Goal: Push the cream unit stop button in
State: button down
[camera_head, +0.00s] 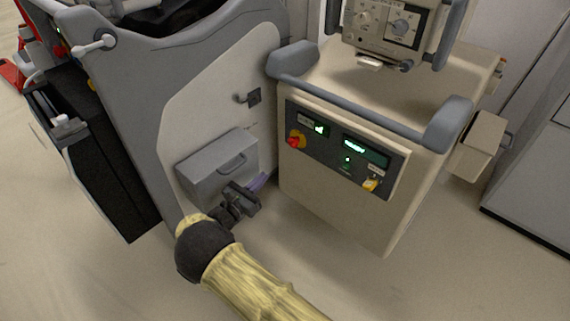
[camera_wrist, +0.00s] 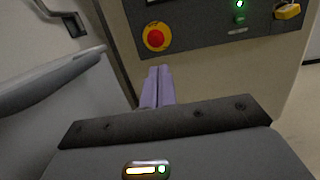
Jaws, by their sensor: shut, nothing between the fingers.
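The cream unit (camera_head: 330,207) stands right of centre in the head view, with a dark control panel on its front. A red stop button (camera_head: 296,140) on a yellow surround is at the panel's left end. It also shows in the wrist view (camera_wrist: 155,38), above the fingertips. My gripper (camera_head: 259,182) is shut and empty, low and left of the panel in the head view. Its purple fingers (camera_wrist: 158,88) point up toward the panel in the wrist view, below the button and apparently apart from it.
The panel also has green displays (camera_head: 365,151), a green light (camera_head: 347,160) and a yellow switch (camera_head: 371,184). A large grey-and-cream machine with a grey box (camera_head: 217,165) stands close to the left of my gripper. Grey bumper handles (camera_head: 293,60) project above the panel. Floor in front is clear.

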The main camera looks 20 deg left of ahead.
jog(key=shift+s+a+f, duration=0.1)
jog(key=shift+s+a, duration=0.15)
jog(key=shift+a, duration=0.15)
